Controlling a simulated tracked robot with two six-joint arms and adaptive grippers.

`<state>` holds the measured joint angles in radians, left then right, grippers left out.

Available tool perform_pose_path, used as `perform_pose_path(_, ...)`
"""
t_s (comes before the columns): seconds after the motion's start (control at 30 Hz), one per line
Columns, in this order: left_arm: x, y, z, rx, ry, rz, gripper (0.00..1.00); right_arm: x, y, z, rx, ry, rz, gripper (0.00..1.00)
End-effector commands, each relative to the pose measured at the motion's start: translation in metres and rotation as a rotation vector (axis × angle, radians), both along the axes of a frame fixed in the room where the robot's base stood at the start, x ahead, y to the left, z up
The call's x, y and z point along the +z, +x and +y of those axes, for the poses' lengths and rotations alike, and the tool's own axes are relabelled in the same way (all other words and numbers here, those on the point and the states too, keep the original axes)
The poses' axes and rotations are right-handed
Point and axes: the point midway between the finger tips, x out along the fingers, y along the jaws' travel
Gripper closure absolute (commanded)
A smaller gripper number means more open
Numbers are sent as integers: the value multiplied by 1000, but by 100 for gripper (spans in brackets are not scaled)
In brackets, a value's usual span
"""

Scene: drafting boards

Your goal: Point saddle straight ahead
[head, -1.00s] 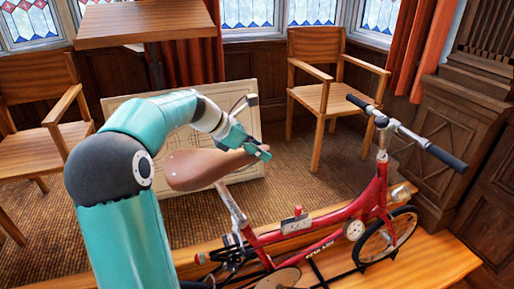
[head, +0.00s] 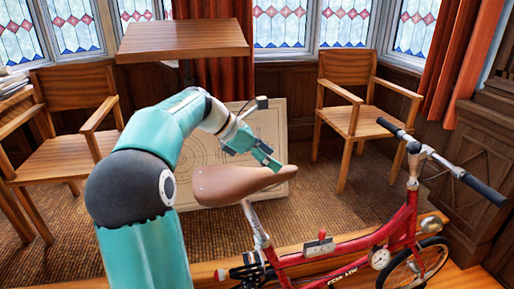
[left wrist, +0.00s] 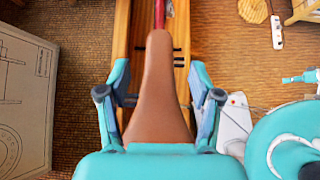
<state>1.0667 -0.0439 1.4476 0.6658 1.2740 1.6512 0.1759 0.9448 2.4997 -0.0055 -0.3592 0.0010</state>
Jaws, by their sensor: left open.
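The brown bicycle saddle (head: 225,186) sits on its post on the red bicycle (head: 385,240). In the head view its narrow nose points right, towards the handlebar (head: 440,160). In the left wrist view the saddle (left wrist: 158,110) points up the picture, and its nose lines up with a short bit of red frame (left wrist: 160,12). My left gripper (head: 266,158) is over the nose half of the saddle. In the left wrist view its open fingers (left wrist: 158,85) lie on either side of the saddle, with a gap showing on each side. My right gripper does not show.
A drawing board (head: 270,130) leans behind the saddle. A wooden table (head: 185,40) and two armchairs, left (head: 75,130) and right (head: 350,95), stand further back. The bicycle is on a wooden platform (head: 205,272). Carpet lies open between the bicycle and the chairs.

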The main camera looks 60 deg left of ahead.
Motion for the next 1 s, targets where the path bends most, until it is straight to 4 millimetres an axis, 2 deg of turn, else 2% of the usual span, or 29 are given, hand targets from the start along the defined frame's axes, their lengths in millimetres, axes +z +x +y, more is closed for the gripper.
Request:
perform_pose_path(0.1,16,-16,5,4,2,0,35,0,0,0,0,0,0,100)
perform_pose_path(0.33,32,-33,8,1,0,-1,35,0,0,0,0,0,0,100)
perform_pose_path(1.0,34,-34,8,-1,-1,-1,35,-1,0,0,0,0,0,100)
